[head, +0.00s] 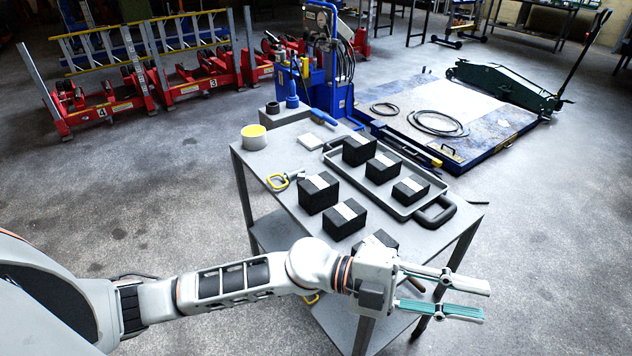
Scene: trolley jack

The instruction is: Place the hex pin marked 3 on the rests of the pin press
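My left gripper (484,301) is over the front right of a grey trolley table (262,165), its teal-padded fingers pointing right. The fingers are apart, and I see nothing held between their tips. My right gripper is not in view. I cannot make out a hex pin or a number 3 on one. Several black blocks with pale bands stand on the table, including a block (318,194) at the left and a block (360,150) in the tray. Another black block is partly hidden behind my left wrist. I cannot tell which thing is the pin press or see its rests.
A grey tray (437,193) has a black handle at its front right. A blue machine (322,75) stands behind. Floor to the right is clear.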

